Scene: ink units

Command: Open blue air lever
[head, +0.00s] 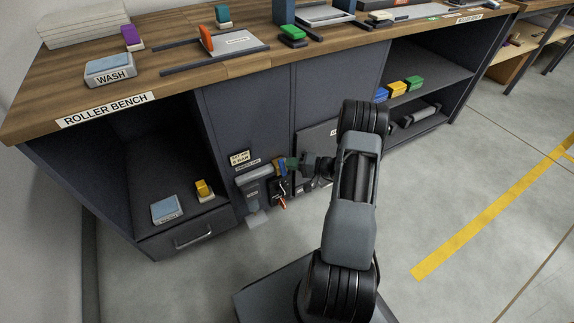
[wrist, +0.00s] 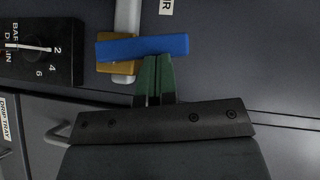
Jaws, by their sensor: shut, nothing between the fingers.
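The blue air lever (wrist: 143,46) lies crosswise to the light grey pipe (wrist: 128,16), over a brass-coloured valve body (wrist: 115,67), in the wrist view. In the head view the lever (head: 284,168) is small and partly hidden beside my gripper. My gripper (wrist: 153,60) is shut and empty, its green fingertips together. The tips are right at the lever's lower edge in the wrist view, near its middle; I cannot tell whether they touch it. In the head view my gripper (head: 292,164) is low at the front of the bench.
A black dial box (wrist: 40,45) with numbers is left of the valve in the wrist view. A grey panel with a handle (wrist: 58,134) is below it. The roller bench (head: 180,50) stands above, with open shelves either side. The floor at right is clear.

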